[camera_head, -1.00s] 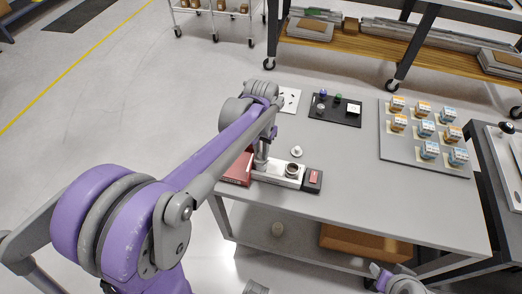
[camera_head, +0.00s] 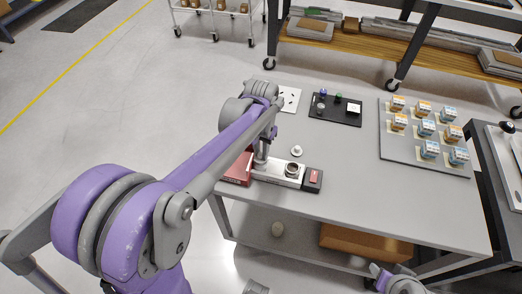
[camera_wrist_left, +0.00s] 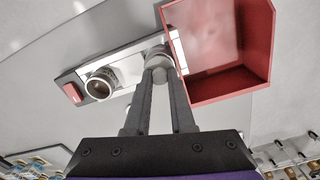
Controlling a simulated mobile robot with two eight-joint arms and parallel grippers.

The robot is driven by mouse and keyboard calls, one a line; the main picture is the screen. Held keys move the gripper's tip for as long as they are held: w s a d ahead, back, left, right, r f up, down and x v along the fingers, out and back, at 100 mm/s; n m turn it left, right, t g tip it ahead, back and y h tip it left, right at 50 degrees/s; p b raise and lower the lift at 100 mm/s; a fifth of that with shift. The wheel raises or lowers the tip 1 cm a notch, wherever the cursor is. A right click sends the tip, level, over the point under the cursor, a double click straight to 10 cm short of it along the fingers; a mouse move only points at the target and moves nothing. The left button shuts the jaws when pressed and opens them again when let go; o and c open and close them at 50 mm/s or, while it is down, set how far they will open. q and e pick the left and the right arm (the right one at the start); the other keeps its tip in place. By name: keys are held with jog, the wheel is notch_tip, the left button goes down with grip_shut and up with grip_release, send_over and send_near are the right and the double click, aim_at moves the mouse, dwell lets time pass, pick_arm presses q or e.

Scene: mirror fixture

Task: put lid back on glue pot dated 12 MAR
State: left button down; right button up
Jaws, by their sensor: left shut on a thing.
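My left gripper (camera_head: 261,164) points down over the left end of a pale metal holder (camera_head: 274,173). In the left wrist view its fingers (camera_wrist_left: 158,72) are shut on a small pale round piece (camera_wrist_left: 158,58); I cannot tell whether it is a lid or a pot top. An open pot (camera_head: 292,169) with a dark inside stands in the holder; it also shows in the left wrist view (camera_wrist_left: 101,84). A small whitish knobbed piece, perhaps a lid (camera_head: 297,151), lies on the table behind the holder. No date is readable.
A red open box (camera_head: 237,169) stands close beside the left fingers. A black block with a red label (camera_head: 313,179) ends the holder. A dark mat (camera_head: 320,112) with small items and a grey board (camera_head: 390,150) of boxes lie farther back. The table's right front is clear.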

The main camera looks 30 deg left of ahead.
pick_arm(q)
jog(key=shift+c, duration=1)
grip_release()
jog(key=shift+r+p, duration=1.45)
jog(key=shift+r, duration=1)
jog(key=shift+r+p, duration=0.55)
jog(key=shift+r, duration=0.55)
pick_arm(e)
jog(key=r, duration=0.1)
jog(key=w+r, duration=0.1)
jog(key=r, duration=0.3)
jog(key=shift+w+r, duration=0.1)
jog(key=shift+w, duration=0.25)
pick_arm(q)
jog(key=shift+c, duration=0.3)
grip_shut()
